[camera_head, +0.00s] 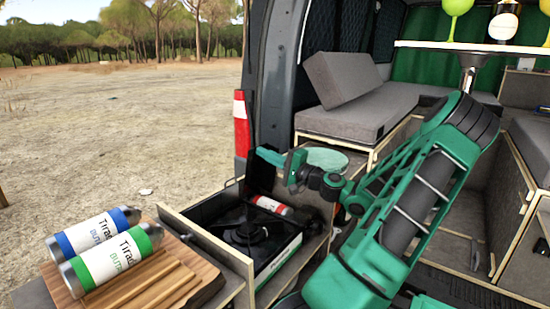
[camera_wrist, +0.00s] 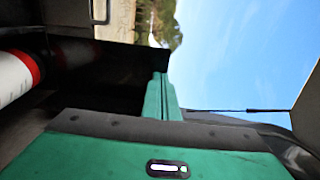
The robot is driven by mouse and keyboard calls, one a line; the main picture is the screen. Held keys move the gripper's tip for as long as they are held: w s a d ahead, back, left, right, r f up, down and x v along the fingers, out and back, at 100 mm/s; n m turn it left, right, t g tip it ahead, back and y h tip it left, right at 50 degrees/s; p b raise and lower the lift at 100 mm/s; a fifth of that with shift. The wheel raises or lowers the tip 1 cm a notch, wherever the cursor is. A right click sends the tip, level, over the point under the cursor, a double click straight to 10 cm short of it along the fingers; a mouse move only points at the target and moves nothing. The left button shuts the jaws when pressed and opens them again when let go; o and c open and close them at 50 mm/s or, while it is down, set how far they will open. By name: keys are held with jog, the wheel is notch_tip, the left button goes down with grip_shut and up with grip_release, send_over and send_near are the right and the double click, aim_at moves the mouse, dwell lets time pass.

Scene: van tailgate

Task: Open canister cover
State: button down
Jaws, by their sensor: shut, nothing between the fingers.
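The black canister cover (camera_head: 262,172) is raised and stands tilted up at the back of the stove. The red and white gas canister (camera_head: 270,205) lies uncovered in front of it. The canister also shows at the left of the wrist view (camera_wrist: 16,77), with the dark cover (camera_wrist: 128,64) beyond the fingers. My green gripper (camera_head: 291,166) is beside the cover's right edge, above the canister; I cannot tell if it touches the cover. In the wrist view the fingers (camera_wrist: 160,92) are together and hold nothing.
The camping stove (camera_head: 250,235) sits in a pulled-out wooden drawer (camera_head: 215,240). Two labelled bottles (camera_head: 95,232) and (camera_head: 112,257) lie on a wooden board (camera_head: 165,285) at left. A grey bench (camera_head: 350,110) is behind, inside the van. Open ground lies beyond the drawer.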

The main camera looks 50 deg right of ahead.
jog(key=shift+w+d+r+g, duration=0.1)
jog(key=shift+w+r+g, duration=0.15)
jog(key=shift+w, duration=0.45)
jog(key=shift+w+r+g, duration=0.15)
jog(key=shift+w+r, duration=0.05)
jog(key=shift+w, duration=0.45)
jog(key=s, duration=1.4)
jog(key=shift+r, duration=0.2)
